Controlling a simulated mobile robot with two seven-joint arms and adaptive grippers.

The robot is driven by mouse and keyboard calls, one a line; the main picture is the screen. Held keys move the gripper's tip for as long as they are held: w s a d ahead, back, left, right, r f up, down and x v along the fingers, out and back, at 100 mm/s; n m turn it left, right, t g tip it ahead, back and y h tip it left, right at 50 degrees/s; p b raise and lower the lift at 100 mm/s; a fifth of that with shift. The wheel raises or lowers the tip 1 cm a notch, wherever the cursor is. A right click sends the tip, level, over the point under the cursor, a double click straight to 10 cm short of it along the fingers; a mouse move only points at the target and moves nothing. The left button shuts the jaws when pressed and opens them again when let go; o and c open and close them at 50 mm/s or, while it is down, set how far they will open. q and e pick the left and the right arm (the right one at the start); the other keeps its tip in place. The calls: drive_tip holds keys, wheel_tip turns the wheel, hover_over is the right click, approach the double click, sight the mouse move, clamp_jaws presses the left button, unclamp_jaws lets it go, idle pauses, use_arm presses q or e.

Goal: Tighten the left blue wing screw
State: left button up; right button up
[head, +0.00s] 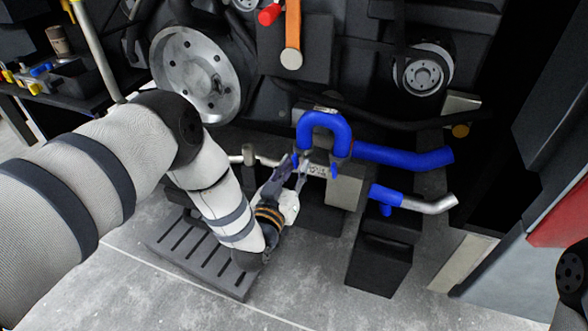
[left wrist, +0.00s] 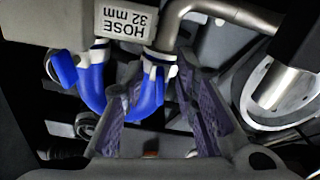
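A small blue piece that looks like the left wing screw (head: 295,160) sits below the left leg of the blue U-shaped hose (head: 325,122). A second blue piece, like a wing screw (head: 334,171), is below the right leg. My left gripper (head: 297,173) is just below the left one, fingers apart. In the left wrist view my left gripper (left wrist: 160,105) is open, with blue hose (left wrist: 122,112) between and beyond its fingers. A pale clamp band (left wrist: 158,56) circles the hose near the metal pipe. I cannot tell whether the fingers touch the screw. My right gripper is not seen.
A white label reading HOSE 32 mm (left wrist: 127,20) is on a grey box beside the hose. A lower blue hose with a metal pipe (head: 430,204) lies to the right. A black slotted step (head: 200,255) is below my left arm. Large metal discs (head: 197,72) stand behind.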

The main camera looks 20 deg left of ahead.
use_arm(q)
drive_tip(key=s, duration=1.2)
drive_tip(key=shift+a, duration=0.2)
drive_tip(key=s+f+m+g+h+p, duration=0.1)
drive_tip(key=s+f+m+g+p, duration=0.15)
drive_tip(key=s+f+g, duration=0.75)
drive_tip(key=s+a+r+g+p, duration=0.1)
drive_tip(key=s+g, duration=0.4)
drive_tip(key=s, duration=1)
drive_tip(key=s+a+g+y+p, duration=0.1)
drive_tip(key=s+a+g, duration=0.3)
drive_tip(key=s, duration=1)
drive_tip(key=shift+s+r+n+g+y+p, duration=0.3)
drive_tip(key=shift+s+r+n+g+p, duration=0.1)
drive_tip(key=shift+g, duration=0.3)
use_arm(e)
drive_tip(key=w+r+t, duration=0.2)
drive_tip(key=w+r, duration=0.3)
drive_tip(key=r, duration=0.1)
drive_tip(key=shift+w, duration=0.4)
use_arm(q)
drive_tip(key=shift+a, duration=0.1)
